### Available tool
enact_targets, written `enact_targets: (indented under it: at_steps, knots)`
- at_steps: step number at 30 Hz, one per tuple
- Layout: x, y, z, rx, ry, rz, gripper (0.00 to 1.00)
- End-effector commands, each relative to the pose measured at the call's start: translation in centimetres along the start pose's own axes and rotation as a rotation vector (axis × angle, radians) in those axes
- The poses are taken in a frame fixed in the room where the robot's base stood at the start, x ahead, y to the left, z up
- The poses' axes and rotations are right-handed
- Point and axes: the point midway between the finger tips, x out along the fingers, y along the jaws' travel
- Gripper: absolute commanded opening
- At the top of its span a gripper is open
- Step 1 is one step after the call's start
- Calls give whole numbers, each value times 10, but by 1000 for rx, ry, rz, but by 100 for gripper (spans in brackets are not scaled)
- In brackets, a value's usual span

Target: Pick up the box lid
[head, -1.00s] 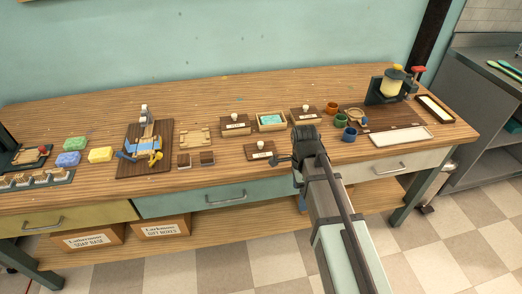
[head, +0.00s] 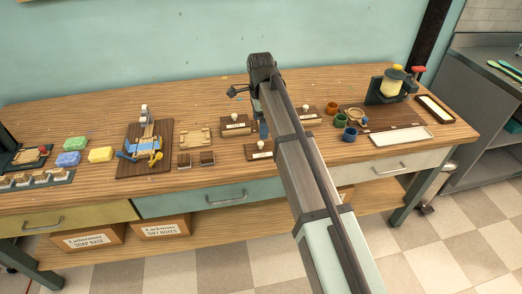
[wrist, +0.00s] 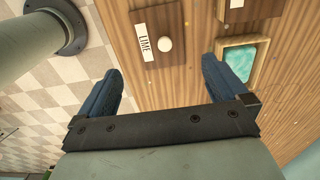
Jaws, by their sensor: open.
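A dark wooden box lid (wrist: 165,44) with a white round knob and a label reading LIME lies flat in the wrist view; it seems to be the front lid (head: 259,152) in the head view. Another knobbed lid (head: 236,127) lies behind it to the left, and a third (head: 308,113) to the right. A wooden box (wrist: 222,78) with teal contents is right of the LIME lid in the wrist view; my arm hides it in the head view. My gripper (wrist: 160,78) is open and empty above the table, its blue fingers apart, with the LIME lid ahead.
Cups (head: 340,120) and a press (head: 390,85) stand to the right. Coloured soap bars (head: 100,155) and a cutting stand (head: 145,160) are on the left. Two small brown blocks (head: 207,158) lie left of the front lid. The table's front edge is close to it.

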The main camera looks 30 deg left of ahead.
Motion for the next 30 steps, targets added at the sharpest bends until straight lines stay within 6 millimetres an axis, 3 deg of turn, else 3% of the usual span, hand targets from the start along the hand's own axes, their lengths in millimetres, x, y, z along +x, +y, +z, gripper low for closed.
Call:
enact_targets:
  at_steps: [7,19,30]
  knots:
    - [39,1,0,1,0,1,100]
    - [60,0,-1,1,0,0,100]
    - [102,0,-2,1,0,1,100]
